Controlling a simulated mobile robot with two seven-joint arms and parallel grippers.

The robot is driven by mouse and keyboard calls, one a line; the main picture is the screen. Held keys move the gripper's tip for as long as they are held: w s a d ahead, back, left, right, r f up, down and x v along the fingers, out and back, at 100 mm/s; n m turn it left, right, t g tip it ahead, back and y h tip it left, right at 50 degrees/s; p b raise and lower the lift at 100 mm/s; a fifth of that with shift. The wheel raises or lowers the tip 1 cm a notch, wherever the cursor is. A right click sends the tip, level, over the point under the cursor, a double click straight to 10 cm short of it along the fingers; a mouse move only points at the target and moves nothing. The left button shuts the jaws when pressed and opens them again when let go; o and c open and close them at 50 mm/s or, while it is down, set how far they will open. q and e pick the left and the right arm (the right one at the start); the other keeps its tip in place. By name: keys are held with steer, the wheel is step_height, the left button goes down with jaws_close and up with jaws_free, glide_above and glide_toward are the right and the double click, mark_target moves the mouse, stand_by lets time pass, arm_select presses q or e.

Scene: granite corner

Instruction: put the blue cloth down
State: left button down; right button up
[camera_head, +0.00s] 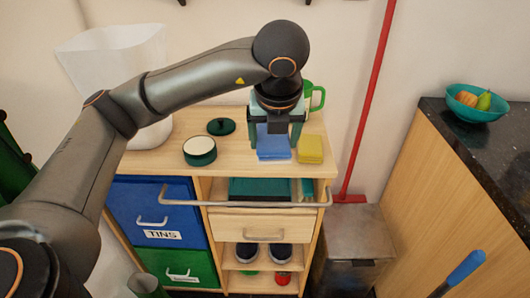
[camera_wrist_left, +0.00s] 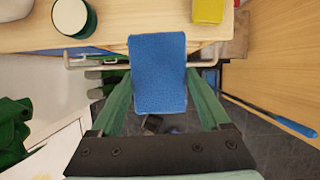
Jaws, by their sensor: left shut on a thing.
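The blue cloth (camera_head: 272,144) is a folded rectangle over the wooden cabinet top (camera_head: 235,165), left of a yellow folded cloth or sponge (camera_head: 310,149). My left gripper (camera_head: 277,135) points down and is shut on the blue cloth. In the left wrist view the blue cloth (camera_wrist_left: 158,75) lies between the two green fingers of my left gripper (camera_wrist_left: 159,85). Whether the cloth touches the cabinet top is hard to tell. My right gripper is out of view.
A white-topped green tin (camera_head: 199,151) and a dark green lid (camera_head: 221,127) stand left on the cabinet top. A green mug (camera_head: 314,97) is behind the gripper. A metal rail (camera_head: 245,204) runs along the front. A red pole (camera_head: 368,100) stands at right.

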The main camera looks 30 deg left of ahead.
arm_select(q)
steer(key=shift+s, duration=0.1)
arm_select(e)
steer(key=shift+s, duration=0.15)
arm_select(q)
steer(key=shift+a, duration=0.1)
steer(key=w+a+f, duration=0.8)
steer(key=w, duration=0.1)
steer(key=shift+w+a+f, duration=0.1)
steer(key=shift+w+a, duration=0.05)
steer(key=shift+a, duration=0.05)
steer(key=shift+w+a+f, duration=0.35)
steer(key=shift+w+f, duration=0.05)
steer(key=shift+f, duration=0.3)
step_height(320, 180, down, 3)
steer(key=shift+w+a, duration=0.1)
steer(key=shift+w, duration=0.05)
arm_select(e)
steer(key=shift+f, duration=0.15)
